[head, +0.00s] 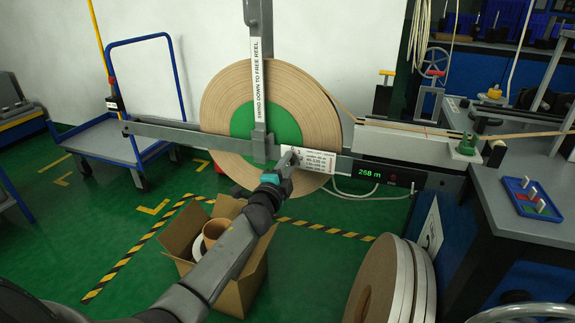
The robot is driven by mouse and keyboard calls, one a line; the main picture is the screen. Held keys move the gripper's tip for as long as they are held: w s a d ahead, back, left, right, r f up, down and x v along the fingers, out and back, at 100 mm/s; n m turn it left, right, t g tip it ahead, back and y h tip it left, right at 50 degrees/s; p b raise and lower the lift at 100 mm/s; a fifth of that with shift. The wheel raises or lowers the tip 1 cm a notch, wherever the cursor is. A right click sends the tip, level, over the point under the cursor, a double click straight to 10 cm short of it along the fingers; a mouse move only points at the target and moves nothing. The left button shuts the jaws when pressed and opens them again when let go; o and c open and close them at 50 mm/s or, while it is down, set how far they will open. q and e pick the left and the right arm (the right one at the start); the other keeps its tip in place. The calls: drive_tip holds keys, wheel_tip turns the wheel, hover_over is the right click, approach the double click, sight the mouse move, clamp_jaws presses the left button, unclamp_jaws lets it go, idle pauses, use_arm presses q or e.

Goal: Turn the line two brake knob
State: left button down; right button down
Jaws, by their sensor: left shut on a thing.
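The tape payoff carries a large tan reel (290,90) with a green centre (240,121), behind a grey horizontal bar (165,132). My left gripper (288,160) reaches up from below to the bar, at the left edge of a white label (318,159) with small print. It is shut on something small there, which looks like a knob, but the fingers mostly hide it. I cannot read which line the label names. My right gripper is not in view.
A vertical arm (257,75) marked "swing down to free reel" crosses the reel. A green display (370,172) reads 268 m. An open cardboard box (240,285) stands below my left arm. Spare reels (372,283) stand at lower right. A blue cart (100,135) is at left.

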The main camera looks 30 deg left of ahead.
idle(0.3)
use_arm(q)
drive_tip(key=c, duration=0.6)
unclamp_jaws()
drive_tip(key=shift+s, duration=0.1)
drive_tip(key=shift+s+d, duration=0.15)
drive_tip(key=shift+s, duration=0.15)
drive_tip(key=p+v, duration=0.3)
drive_tip(key=v, duration=1.1)
drive_tip(key=shift+s, duration=0.2)
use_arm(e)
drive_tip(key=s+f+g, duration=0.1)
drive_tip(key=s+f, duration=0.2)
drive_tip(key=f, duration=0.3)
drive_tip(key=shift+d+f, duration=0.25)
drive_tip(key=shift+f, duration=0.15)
